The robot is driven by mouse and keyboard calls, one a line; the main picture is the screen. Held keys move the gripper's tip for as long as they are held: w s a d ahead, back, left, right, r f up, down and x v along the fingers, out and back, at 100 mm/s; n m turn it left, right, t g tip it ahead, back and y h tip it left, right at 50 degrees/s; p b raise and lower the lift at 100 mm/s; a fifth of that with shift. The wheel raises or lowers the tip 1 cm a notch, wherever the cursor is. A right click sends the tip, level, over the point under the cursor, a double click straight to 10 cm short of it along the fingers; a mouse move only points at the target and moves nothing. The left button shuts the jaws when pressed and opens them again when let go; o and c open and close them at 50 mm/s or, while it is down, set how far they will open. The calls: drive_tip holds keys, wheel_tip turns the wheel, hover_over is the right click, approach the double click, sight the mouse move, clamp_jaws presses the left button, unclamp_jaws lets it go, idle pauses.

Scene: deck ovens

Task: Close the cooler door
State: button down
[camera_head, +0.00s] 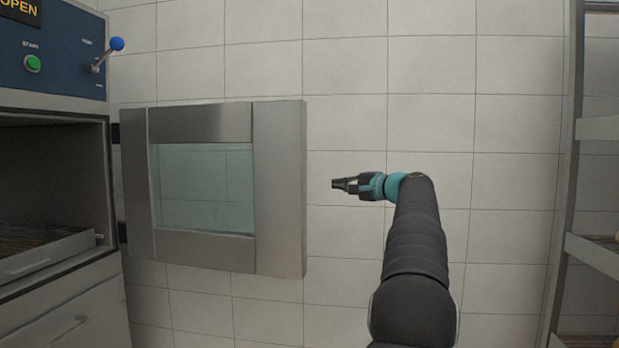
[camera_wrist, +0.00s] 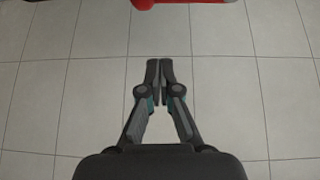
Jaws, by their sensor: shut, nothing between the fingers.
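The cooler door (camera_head: 279,190) is a steel-framed panel with a glass window (camera_head: 203,188). In the head view it stands swung open, hinged at its left side to the right edge of the cabinet (camera_head: 60,130). The cabinet's compartment is uncovered at the left. My gripper (camera_head: 336,184) is to the right of the door's free right edge, apart from it in the picture, and points left. In the wrist view my gripper (camera_wrist: 159,64) has its fingers together with nothing between them. The door does not show in the wrist view.
The cabinet has a green button (camera_head: 33,63) and a blue-knobbed lever (camera_head: 116,44) above the compartment. A rack (camera_head: 590,250) stands at the far right. A red object (camera_wrist: 190,2) shows at the top of the wrist view, above tiled floor (camera_wrist: 230,90).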

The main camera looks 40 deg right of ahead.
drive_tip(key=w+a+r+p, duration=0.1)
drive_tip(key=w+a, duration=0.3)
drive_tip(key=w, duration=0.4)
drive_tip(key=shift+a+p, duration=0.15)
drive_tip(key=shift+p, duration=0.35)
idle(0.4)
